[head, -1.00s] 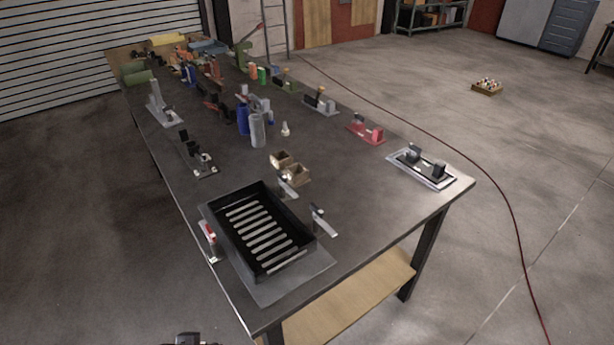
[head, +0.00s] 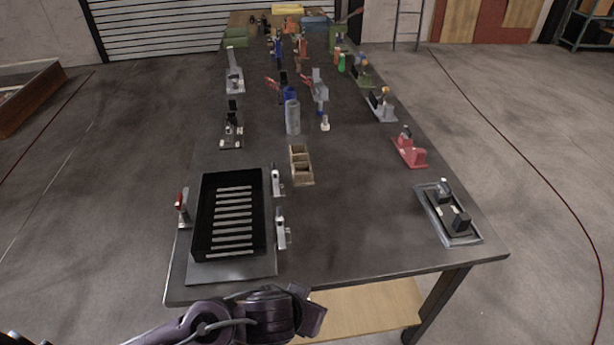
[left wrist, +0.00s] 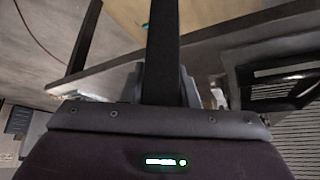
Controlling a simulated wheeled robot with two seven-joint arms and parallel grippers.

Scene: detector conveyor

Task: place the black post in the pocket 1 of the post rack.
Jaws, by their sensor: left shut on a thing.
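My left arm comes in from the lower left of the head view, with its gripper (head: 312,315) low beside the table's front edge; the fingertips are hard to make out there. In the left wrist view a long black post (left wrist: 163,45) stands out from between the grey fingers of my left gripper (left wrist: 163,88), which is shut on it. I cannot make out the post in the head view. No post rack is plain to see; a small wooden holder with open compartments (head: 296,150) stands mid-table, but I cannot tell if it is the rack. My right gripper is not in view.
A black slatted tray (head: 262,215) is at the table's near left, with small clamps beside it. A framed plate with black blocks (head: 472,240) lies near right. A red fixture (head: 412,154) and grey cylinder (head: 292,118) are farther back. The near middle tabletop is clear.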

